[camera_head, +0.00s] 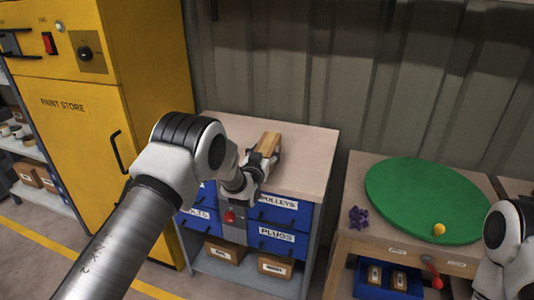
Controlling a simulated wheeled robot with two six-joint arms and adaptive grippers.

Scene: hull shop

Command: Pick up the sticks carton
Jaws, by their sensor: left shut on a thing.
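A small tan-brown carton (269,142), which looks like the sticks carton, is at the wooden top of the drawer cabinet (305,145). My left gripper (263,156) is shut on its near end. The gripper and wrist hide the carton's near part, and I see no readable label on it. I cannot tell whether the carton rests on the top or is just above it. Part of my right arm shows at the right edge, with its gripper out of view.
The yellow paint store cabinet (85,150) stands left. Blue drawers (280,214) sit below the top, over a shelf with cartons (275,266). To the right, a table holds a green disc (420,195), a purple object (358,216) and a yellow ball (438,229).

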